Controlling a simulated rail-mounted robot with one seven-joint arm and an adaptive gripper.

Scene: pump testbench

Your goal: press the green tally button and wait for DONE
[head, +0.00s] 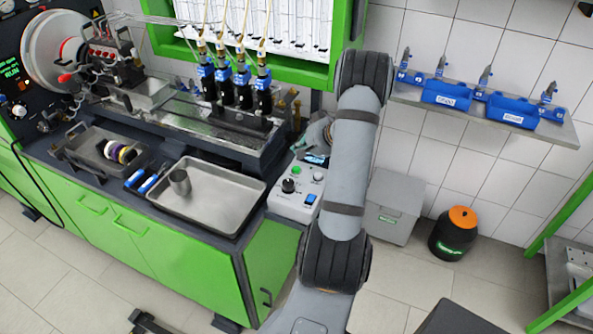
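A light grey control box (290,203) stands at the right end of the workbench. On its top are a green button (296,170), a black knob (288,185), a small white button or lamp (318,176) and a blue part at the front. A small lit display (316,158) shows at its back edge, partly covered; I cannot read its text. My arm comes down in front of the box's right side. A grey rounded part of my arm's end (318,132) shows just behind and above the box. My gripper's fingers are hidden, so their opening and any contact are unclear.
A metal tray (225,207) with a steel cup (180,182) lies left of the box. Several pump injectors (240,90) stand on the bench behind. A shelf with blue bins (446,94) hangs at right. A grey bin (390,215) and black canister (453,238) stand on the floor.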

